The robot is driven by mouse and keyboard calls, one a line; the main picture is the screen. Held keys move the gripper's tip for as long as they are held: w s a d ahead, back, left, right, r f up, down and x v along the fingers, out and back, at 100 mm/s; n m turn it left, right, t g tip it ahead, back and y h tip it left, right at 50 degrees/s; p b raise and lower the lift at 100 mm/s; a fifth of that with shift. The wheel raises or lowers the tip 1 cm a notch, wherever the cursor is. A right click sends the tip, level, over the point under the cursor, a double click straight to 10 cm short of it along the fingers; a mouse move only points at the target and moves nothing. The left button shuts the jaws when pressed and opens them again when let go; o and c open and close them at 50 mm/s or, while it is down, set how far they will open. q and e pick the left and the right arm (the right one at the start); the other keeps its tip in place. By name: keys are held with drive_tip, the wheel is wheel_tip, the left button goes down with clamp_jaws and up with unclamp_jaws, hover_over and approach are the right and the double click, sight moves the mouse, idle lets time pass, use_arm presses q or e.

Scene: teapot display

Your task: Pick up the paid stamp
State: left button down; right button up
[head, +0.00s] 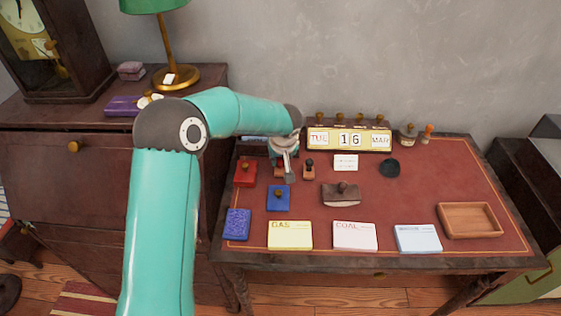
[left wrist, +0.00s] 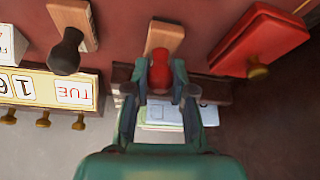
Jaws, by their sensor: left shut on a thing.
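My left gripper (head: 287,165) is over the back left of the red-topped desk. In the left wrist view its fingers (left wrist: 160,82) are closed around the red knob of a wooden-based stamp (left wrist: 163,38). In the head view the gripper mostly hides this stamp. I cannot tell whether its base touches the desk, and no word on it is readable. A second wooden stamp with a black knob (head: 309,168) stands just to the right; it also shows in the left wrist view (left wrist: 66,52). My right gripper is not in view.
A red box (head: 245,173) and a blue box (head: 278,198) are close by. The calendar block (head: 349,139) stands behind. A blotter (head: 341,195), paper pads (head: 290,235) and a wooden tray (head: 470,220) lie on the desk. The desk's right middle is clear.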

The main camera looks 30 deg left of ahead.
use_arm(q)
wheel_tip(320, 180, up, 20)
drive_tip(key=p, duration=0.1)
drive_tip(key=shift+f, duration=0.25)
